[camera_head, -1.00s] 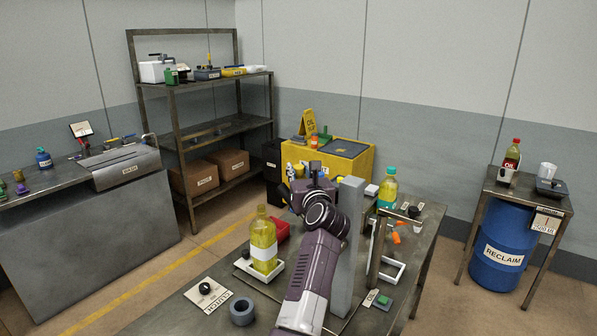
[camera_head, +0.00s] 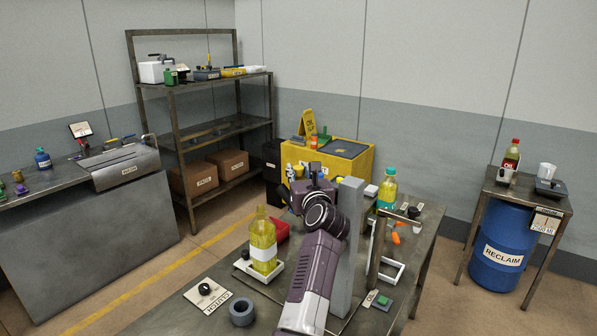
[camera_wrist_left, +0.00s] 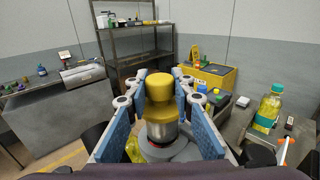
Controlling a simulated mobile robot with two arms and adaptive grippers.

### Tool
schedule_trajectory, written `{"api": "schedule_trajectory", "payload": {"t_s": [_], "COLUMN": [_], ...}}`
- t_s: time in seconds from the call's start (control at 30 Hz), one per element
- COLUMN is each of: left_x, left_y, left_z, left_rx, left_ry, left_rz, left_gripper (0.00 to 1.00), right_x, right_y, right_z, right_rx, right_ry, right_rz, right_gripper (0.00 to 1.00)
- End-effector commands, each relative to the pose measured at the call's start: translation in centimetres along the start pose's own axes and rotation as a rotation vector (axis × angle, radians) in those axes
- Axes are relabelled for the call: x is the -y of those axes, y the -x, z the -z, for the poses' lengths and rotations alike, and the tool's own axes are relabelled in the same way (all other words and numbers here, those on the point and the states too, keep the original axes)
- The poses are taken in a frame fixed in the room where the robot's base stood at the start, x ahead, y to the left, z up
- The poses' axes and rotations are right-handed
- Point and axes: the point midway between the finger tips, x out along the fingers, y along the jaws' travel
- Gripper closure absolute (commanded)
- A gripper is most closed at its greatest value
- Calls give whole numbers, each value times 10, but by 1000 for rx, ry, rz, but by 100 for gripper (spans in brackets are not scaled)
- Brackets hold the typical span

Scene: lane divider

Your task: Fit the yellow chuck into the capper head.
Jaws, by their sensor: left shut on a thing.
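My left gripper (camera_head: 315,190) is above the front table, beside a tall grey column (camera_head: 347,245). In the left wrist view, its blue-padded jaws (camera_wrist_left: 160,112) are shut around the yellow chuck (camera_wrist_left: 158,92). The chuck has a rounded yellow body, with a dark and silvery part below it. In the head view my arm hides the chuck. I cannot make out the capper head for certain, nor tell whether the chuck touches it. My right gripper is not in view.
A yellow oil bottle (camera_head: 262,240) stands in a white tray left of my arm. A dark ring (camera_head: 242,312) lies in front of it. A green-yellow bottle with a teal cap (camera_head: 387,188) and a white frame (camera_head: 392,272) are right of the column.

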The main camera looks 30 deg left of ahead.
Motion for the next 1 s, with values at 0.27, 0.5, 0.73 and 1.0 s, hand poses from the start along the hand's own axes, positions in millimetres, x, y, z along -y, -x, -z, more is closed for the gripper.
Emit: {"api": "schedule_trajectory", "payload": {"t_s": [0.27, 0.5, 0.73, 1.0], "left_x": [0, 0, 0, 0], "left_y": [0, 0, 0, 0], "left_z": [-1, -1, 1, 8], "left_rx": [2, 2, 2, 2], "left_ry": [0, 0, 0, 0], "left_rz": [0, 0, 0, 0], "left_gripper": [100, 100, 100, 100], "right_x": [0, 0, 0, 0], "right_y": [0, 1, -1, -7], "right_z": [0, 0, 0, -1], "right_rx": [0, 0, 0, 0], "right_ry": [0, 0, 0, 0], "right_rz": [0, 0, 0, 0], "right_gripper": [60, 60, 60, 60]}}
